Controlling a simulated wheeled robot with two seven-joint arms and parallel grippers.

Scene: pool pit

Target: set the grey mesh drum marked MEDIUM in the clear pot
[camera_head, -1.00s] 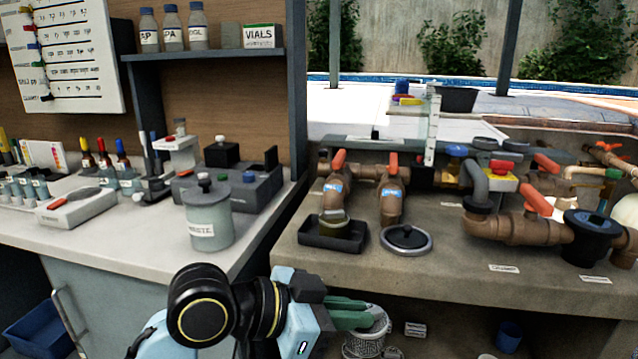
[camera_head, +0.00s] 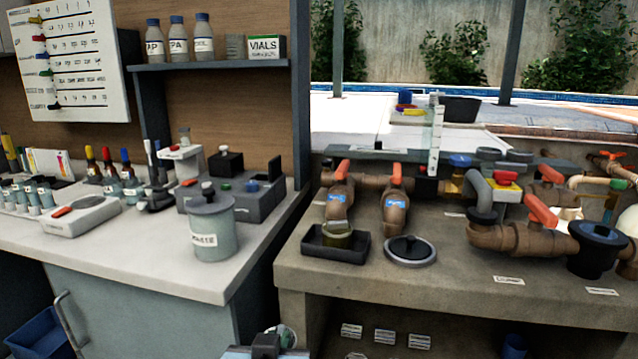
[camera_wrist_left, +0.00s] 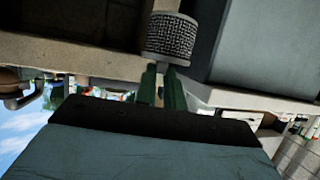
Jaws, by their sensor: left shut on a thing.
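A grey mesh drum (camera_wrist_left: 172,38) shows in the left wrist view, with a pale rim. My left gripper (camera_wrist_left: 161,72) has its green fingers shut on it. In the head view only a little of the drum (camera_head: 288,336) shows at the bottom edge, beside the top of my left wrist. The MEDIUM mark cannot be read. My right gripper is out of view.
A round black lid (camera_head: 409,250) lies right of the tray. Brown pipes with orange handles (camera_head: 541,211) stand behind and to the right. A lidded waste jar (camera_head: 212,228) stands on the white counter. The bench's front edge lies between the drum and the tray.

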